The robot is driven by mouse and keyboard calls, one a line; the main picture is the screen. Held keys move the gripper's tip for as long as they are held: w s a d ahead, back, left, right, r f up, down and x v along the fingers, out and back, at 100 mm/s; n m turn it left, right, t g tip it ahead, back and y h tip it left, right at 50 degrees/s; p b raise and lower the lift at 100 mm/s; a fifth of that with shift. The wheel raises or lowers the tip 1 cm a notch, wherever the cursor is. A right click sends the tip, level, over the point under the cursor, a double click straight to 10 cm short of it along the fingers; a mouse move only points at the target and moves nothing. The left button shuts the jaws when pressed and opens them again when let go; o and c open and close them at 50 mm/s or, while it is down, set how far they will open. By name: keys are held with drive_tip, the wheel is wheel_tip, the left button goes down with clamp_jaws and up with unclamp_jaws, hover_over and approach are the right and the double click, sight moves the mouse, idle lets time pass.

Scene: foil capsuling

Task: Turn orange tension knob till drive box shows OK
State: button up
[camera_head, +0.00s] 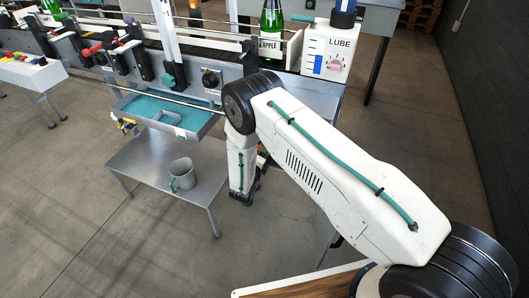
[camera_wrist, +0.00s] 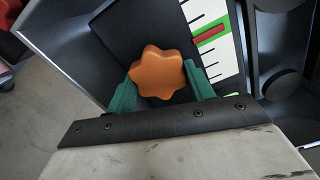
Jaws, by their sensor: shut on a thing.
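The orange tension knob (camera_wrist: 157,73) is a lobed star shape in the wrist view. My gripper (camera_wrist: 161,79) is shut on it, with one green finger on each side. Beside it is a white scale (camera_wrist: 218,62) with black ticks, a green band and a red marker (camera_wrist: 210,34) lying against the green. In the head view my arm hides the knob, and my fingers cannot be made out. I cannot pick out the drive box or any OK reading in either view.
A conveyor line with a teal tray (camera_head: 165,117) runs across the back. A grey jug (camera_head: 182,174) stands on a low metal table (camera_head: 150,160). A green bottle (camera_head: 271,25) and a LUBE container (camera_head: 328,52) stand behind my arm. The floor at right is clear.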

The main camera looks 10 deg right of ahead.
idle(0.4)
drive_tip(key=o, duration=1)
drive_tip(key=shift+c, duration=0.2)
drive_tip(key=shift+a, duration=0.1)
drive_tip(key=v, duration=0.7)
drive_tip(key=shift+s+a, duration=0.2)
drive_tip(key=shift+s, duration=0.15)
